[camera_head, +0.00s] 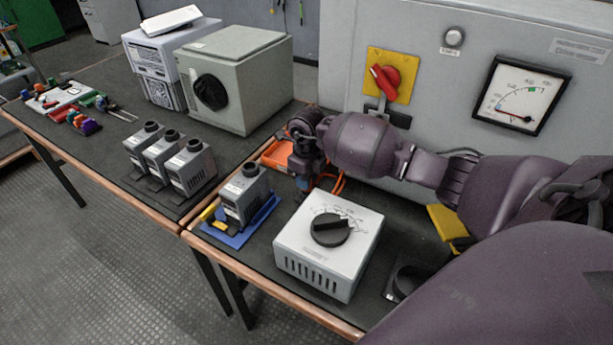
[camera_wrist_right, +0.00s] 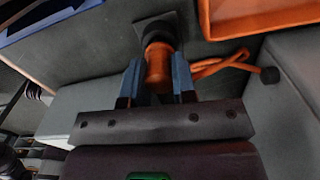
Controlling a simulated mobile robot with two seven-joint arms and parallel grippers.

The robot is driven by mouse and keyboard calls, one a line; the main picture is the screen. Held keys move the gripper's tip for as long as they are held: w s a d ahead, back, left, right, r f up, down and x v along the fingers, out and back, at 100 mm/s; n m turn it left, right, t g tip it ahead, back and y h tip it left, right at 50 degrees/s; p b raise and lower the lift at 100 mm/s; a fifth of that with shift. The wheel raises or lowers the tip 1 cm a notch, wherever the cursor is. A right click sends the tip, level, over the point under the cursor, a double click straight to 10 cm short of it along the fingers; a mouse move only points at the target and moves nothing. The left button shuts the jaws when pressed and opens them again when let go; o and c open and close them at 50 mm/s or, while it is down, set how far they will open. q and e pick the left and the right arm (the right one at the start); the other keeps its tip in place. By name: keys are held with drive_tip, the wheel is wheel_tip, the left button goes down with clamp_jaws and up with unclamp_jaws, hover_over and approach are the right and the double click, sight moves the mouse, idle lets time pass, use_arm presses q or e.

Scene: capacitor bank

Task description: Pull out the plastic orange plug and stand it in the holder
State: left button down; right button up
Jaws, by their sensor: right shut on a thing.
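My right gripper (camera_head: 303,180) is low over the table between the orange tray and the white dial box. In the right wrist view, its two blue fingers (camera_wrist_right: 157,82) are shut on the orange plug (camera_wrist_right: 157,62). The plug's far end meets a black round cup on a square base (camera_wrist_right: 158,25), which looks like the holder. I cannot tell how deep the plug sits in it. An orange cable (camera_wrist_right: 215,65) loops from the plug to a black fitting on the grey cabinet. In the head view the hand hides the plug and cup. My left gripper is not in view.
The white dial box (camera_head: 340,262) stands close in front of the hand. An orange tray (camera_head: 273,160) lies behind it and a blue tray (camera_head: 262,222) with a grey capacitor to its left. The cabinet (camera_head: 425,70), with red switch (camera_head: 385,80) and meter (camera_head: 520,95), walls off the back.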

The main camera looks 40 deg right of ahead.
drive_tip(key=shift+f, duration=0.7)
drive_tip(key=o, duration=1)
drive_tip(key=shift+r, duration=0.15)
wheel_tip(320, 180, up, 10)
drive_tip(key=shift+f+p, duration=0.15)
drive_tip(key=shift+p, duration=0.5)
drive_tip(key=shift+r, duration=0.4)
